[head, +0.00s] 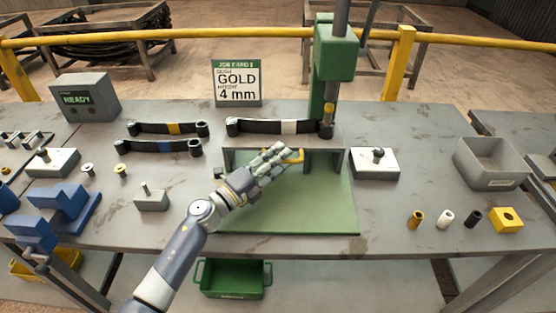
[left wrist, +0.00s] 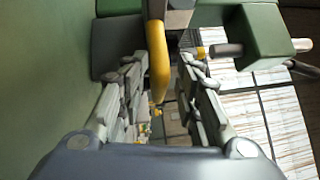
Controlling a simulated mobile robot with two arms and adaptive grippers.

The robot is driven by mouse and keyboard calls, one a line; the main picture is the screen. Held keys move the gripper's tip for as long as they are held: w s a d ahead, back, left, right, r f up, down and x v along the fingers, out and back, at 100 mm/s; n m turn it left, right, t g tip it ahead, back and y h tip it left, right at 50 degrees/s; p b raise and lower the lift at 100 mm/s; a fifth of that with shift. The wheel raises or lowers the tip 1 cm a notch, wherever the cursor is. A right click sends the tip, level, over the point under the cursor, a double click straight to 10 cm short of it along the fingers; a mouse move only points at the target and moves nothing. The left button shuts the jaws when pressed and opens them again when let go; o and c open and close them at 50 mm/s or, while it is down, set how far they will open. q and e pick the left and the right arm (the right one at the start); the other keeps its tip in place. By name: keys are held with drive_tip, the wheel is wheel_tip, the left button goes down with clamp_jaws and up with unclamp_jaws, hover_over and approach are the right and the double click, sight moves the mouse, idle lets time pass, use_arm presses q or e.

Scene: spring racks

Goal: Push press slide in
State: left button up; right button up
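The green press (head: 335,60) stands at the back of the bench, with a grey bed (head: 330,142) in front of its column. A dark leaf spring with a white band (head: 289,127) lies across the bed, its right end under the ram with a gold-coloured piece (head: 328,107). A yellow handle (head: 298,159) shows at the front of the bed. My left gripper (head: 281,156) is at this handle. In the left wrist view, the yellow handle (left wrist: 158,60) lies between the open fingers (left wrist: 162,70), with gaps on both sides. My right gripper is not in view.
A job card (head: 237,83) reads gold, 4 mm. Two more springs (head: 165,128) lie left of the press. A white-topped block (head: 374,163), a grey bin (head: 490,163) and small bushes (head: 445,218) are at right. The green mat (head: 320,205) is clear at front.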

use_arm(q)
drive_tip(key=shift+w, duration=0.1)
drive_tip(key=shift+f, duration=0.1)
drive_tip(key=v, duration=1.2)
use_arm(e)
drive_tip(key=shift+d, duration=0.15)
